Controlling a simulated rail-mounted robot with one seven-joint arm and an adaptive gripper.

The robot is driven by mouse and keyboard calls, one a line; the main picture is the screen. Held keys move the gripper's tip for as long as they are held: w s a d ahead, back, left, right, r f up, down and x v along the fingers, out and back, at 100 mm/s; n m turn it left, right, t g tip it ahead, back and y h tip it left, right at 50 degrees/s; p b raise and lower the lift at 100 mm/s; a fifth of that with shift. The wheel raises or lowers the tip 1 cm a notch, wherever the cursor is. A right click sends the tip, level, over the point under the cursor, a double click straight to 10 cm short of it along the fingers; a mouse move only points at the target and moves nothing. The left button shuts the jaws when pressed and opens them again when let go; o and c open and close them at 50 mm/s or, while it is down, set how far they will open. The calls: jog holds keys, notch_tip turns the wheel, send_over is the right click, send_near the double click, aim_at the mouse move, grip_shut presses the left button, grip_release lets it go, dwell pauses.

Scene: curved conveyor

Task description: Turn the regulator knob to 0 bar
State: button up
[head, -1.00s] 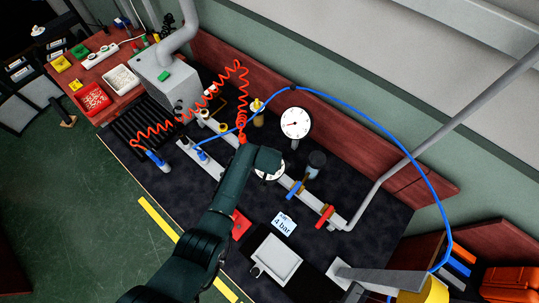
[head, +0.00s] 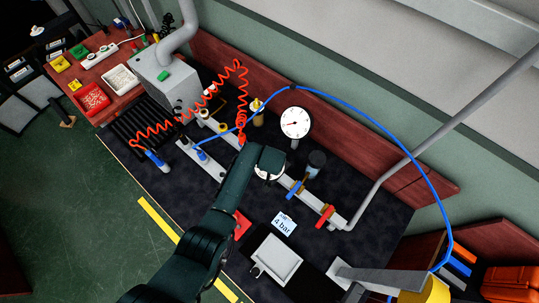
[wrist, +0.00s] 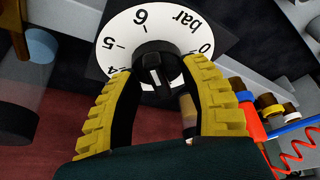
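The regulator knob (wrist: 158,68) is black, with a raised grip bar and a short pale mark. It sits at the middle of a round white dial (wrist: 118,30) printed "4", "5", "6", "bar" and "0". My gripper (wrist: 160,72) has two ridged yellow fingers, one on each side of the knob. They stand apart, with their tips close to its sides; I cannot tell whether they touch it. In the head view my gripper (head: 268,163) is over the dial (head: 266,178) and hides the knob. A card reading "4 bar" (head: 283,224) lies on the bench.
A round gauge (head: 295,123) with a red needle stands behind my gripper. A blue-handled valve (head: 294,189) and a red-handled valve (head: 325,216) are to the right on the pipe. A coiled red hose (head: 190,124) and a blue hose (head: 385,133) run nearby.

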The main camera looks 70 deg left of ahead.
jog(key=shift+w+r, duration=0.1)
jog(key=shift+r, duration=0.25)
jog(key=v, duration=1.1)
jog(key=shift+d, duration=0.2)
jog(key=shift+r, duration=0.15)
